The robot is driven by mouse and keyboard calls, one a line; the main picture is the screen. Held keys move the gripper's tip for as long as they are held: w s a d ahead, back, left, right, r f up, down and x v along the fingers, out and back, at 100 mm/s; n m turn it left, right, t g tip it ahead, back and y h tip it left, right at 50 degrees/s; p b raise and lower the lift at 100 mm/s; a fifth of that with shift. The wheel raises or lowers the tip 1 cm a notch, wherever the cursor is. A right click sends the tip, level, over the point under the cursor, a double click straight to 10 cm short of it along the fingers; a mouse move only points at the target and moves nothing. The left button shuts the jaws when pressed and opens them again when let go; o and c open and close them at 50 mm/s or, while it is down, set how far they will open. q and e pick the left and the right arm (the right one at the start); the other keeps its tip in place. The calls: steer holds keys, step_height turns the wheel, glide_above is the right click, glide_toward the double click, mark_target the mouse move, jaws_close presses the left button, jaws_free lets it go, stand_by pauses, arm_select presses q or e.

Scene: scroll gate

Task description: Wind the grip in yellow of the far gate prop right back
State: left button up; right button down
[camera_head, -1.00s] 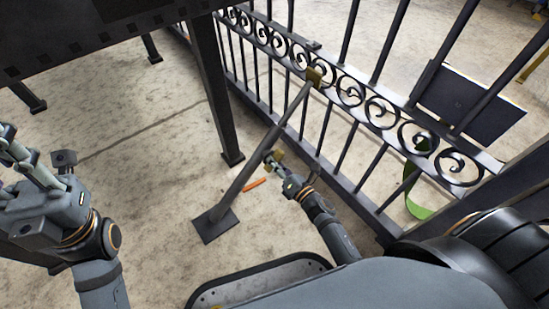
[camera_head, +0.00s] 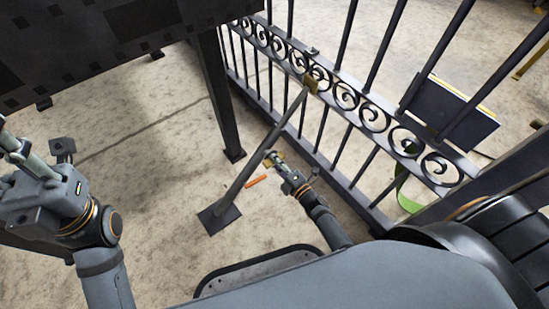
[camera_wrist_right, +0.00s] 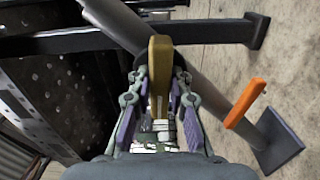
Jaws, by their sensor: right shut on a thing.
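The gate prop (camera_head: 262,155) is a grey slanted strut that runs from a square foot plate (camera_head: 219,217) on the floor up to a yellow-brown bracket (camera_head: 311,82) on the gate. Its yellow grip (camera_head: 279,157) sticks out at mid-strut. My right gripper (camera_head: 277,165) is at this grip. In the right wrist view the yellow grip (camera_wrist_right: 160,75) stands upright between the fingers of my right gripper (camera_wrist_right: 160,88), which is shut on it. An orange piece (camera_wrist_right: 246,102) shows beside the prop, nearer its foot. My left gripper (camera_head: 22,150) is at the left edge, partly cut off, away from the prop.
The dark iron gate (camera_head: 345,97) with scrolls runs diagonally behind the prop. A dark table-like structure with a leg (camera_head: 222,110) stands to the left. A dark panel (camera_head: 450,110) and a green strip (camera_head: 405,190) are at the gate's right. Bare floor lies left of the prop.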

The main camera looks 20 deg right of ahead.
steer(key=shift+m, duration=0.6)
steer(key=c, duration=1.2)
jaws_free()
